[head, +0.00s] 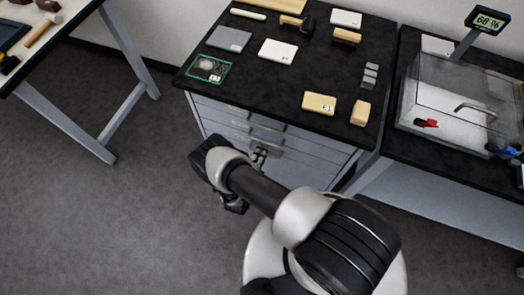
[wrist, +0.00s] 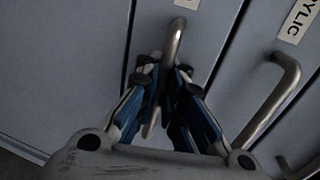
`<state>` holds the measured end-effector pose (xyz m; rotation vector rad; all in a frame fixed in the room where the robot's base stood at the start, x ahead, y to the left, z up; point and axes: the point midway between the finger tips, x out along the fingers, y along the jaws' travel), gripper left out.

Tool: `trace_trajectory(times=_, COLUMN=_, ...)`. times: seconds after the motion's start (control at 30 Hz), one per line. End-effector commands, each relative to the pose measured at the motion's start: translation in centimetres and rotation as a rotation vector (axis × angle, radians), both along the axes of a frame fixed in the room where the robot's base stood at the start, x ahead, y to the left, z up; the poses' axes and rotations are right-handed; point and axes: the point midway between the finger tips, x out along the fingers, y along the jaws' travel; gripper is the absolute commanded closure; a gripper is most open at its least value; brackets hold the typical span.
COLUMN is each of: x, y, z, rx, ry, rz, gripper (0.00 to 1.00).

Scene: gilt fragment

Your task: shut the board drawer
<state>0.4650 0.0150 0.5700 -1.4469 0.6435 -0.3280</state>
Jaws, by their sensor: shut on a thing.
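The grey drawer cabinet (head: 310,150) stands under a black worktop, with several drawer fronts and bar handles facing me. My gripper (head: 260,154) is at the cabinet front, partly hidden by my arm. In the wrist view, my gripper (wrist: 163,85) has its blue-sided fingers closed around a metal bar handle (wrist: 175,38) on a grey drawer front (wrist: 205,60). That front's label (wrist: 187,4) is cut off at the top edge, so I cannot read it. How far this drawer stands out is unclear.
A neighbouring handle (wrist: 275,98) sits on a front with a label ending "YLIC" (wrist: 298,20). The worktop (head: 270,85) carries several small blocks and boxes. A clear-walled case (head: 455,100) stands right; another table (head: 75,118) stands left. Floor (head: 130,210) at left is free.

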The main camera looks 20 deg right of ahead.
Motion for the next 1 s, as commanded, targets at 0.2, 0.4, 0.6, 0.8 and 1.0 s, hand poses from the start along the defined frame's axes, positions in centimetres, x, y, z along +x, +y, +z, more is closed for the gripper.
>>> trace_trajectory(times=0.2, x=0.1, y=0.0, z=0.2, rx=-0.002, ry=-0.005, rz=-0.001, gripper=0.82)
trace_trajectory(times=0.4, x=0.1, y=0.0, z=0.2, rx=-0.002, ry=-0.004, rz=-0.001, gripper=0.82)
trace_trajectory(times=0.6, x=-0.6, y=0.7, z=0.3, rx=-0.002, ry=-0.002, rz=0.003, gripper=0.82)
trace_trajectory(times=0.8, x=-3.4, y=2.8, z=1.0, rx=-0.002, ry=-0.002, rz=0.008, gripper=0.82)
trace_trajectory(times=1.0, x=-6.6, y=5.1, z=1.9, rx=-0.001, ry=-0.003, rz=0.007, gripper=0.82)
